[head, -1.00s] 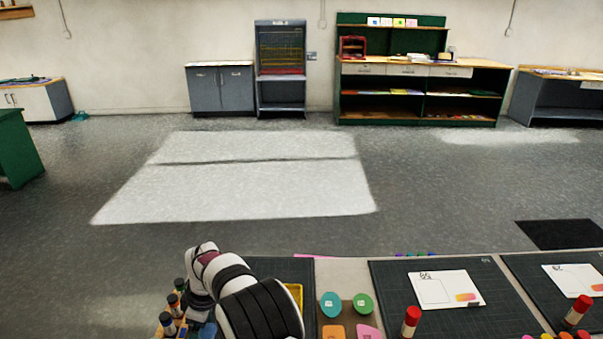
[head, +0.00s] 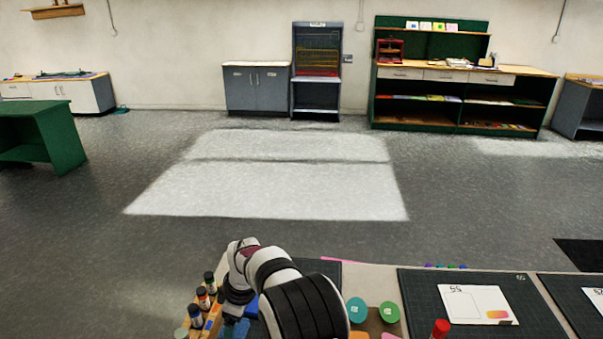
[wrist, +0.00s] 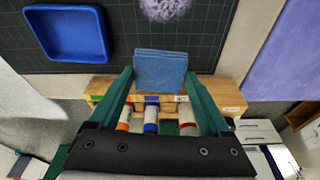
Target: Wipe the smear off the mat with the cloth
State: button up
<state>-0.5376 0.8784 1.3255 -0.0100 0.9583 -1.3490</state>
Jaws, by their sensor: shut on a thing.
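In the wrist view, my gripper (wrist: 160,74) has its two green fingers on either side of a folded blue cloth (wrist: 160,66) and is shut on it. The cloth appears over the near edge of the dark gridded mat (wrist: 110,25), by a wooden rack; I cannot tell whether it touches either. A pale purple, scribbled smear (wrist: 165,8) lies on the mat beyond the cloth, cut by the top of the picture. In the head view my arm hides the gripper and most of this mat.
A blue tray (wrist: 67,34) sits on the mat at upper left. The wooden rack (wrist: 232,97) holds several capped tubes under my gripper. A purple sheet (wrist: 285,50) lies right. In the head view, another mat with a white card (head: 478,304) lies to the right.

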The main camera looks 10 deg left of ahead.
jog(key=d, duration=0.2)
jog(key=s+d, duration=0.1)
jog(key=d, duration=0.1)
jog(key=f, duration=0.3)
jog(key=shift+d+f, duration=0.3)
jog(key=shift+f, duration=0.3)
jog(key=shift+f, duration=0.4)
